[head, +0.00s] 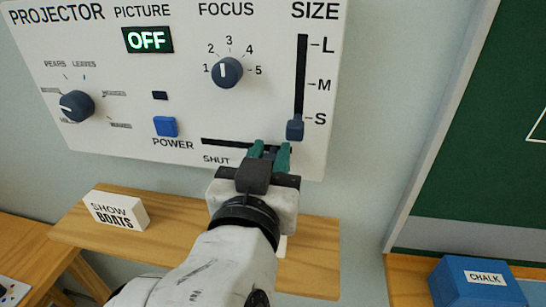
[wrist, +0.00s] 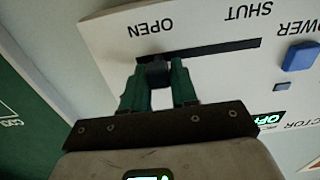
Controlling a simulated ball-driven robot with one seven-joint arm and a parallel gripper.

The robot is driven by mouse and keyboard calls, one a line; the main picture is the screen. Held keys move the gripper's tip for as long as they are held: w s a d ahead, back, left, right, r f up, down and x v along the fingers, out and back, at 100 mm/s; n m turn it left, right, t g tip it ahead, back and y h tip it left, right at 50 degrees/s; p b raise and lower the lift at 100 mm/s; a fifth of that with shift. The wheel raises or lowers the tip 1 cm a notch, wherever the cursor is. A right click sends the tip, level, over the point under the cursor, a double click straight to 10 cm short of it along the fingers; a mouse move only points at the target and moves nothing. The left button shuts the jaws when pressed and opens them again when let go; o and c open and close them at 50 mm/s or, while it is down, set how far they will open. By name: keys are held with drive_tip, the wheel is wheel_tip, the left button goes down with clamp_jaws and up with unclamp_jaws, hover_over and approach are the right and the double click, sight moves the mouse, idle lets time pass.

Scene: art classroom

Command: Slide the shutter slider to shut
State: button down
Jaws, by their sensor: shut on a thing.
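The shutter slider is a dark blue knob (wrist: 157,74) in a black horizontal slot (wrist: 225,48) low on the white projector panel (head: 110,60). In the wrist view, which is upside down, the knob stands at the OPEN end of the slot; the SHUT label is by the other end. In the head view SHUT is at the left, and my gripper hides the OPEN label. My gripper (head: 269,153) has its green fingers shut on the knob, one on each side.
The PICTURE display (head: 148,39) reads OFF. The size slider (head: 295,130) sits at S, just above my gripper. A blue power button (head: 165,126) is to the left. Below, a wooden shelf (head: 165,245) holds a SHOW BOATS card (head: 116,211). A blue chalk box (head: 475,284) is at right.

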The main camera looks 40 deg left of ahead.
drive_tip(key=s+a+b, duration=0.1)
drive_tip(key=a, duration=0.1)
drive_tip(key=s+a+b, duration=0.1)
drive_tip(key=s+a, duration=0.1)
drive_tip(key=a, duration=0.1)
drive_tip(key=s+a+b, duration=0.1)
drive_tip(key=a+b, duration=0.1)
drive_tip(key=a, duration=0.1)
drive_tip(key=shift+s+f, duration=0.1)
drive_tip(key=shift+s, duration=0.3)
drive_tip(key=shift+s+a, duration=0.2)
drive_tip(key=c, duration=1)
unclamp_jaws()
drive_tip(key=shift+s+a, duration=0.1)
drive_tip(key=shift+a, duration=0.1)
drive_tip(key=shift+o, duration=0.2)
drive_tip(key=shift+d, duration=0.1)
drive_tip(key=shift+s+d, duration=0.25)
drive_tip(key=shift+s, duration=0.15)
drive_tip(key=b, duration=0.2)
approach(210, 137)
drive_tip(key=v, duration=0.4)
drive_tip(key=shift+s+d, duration=0.2)
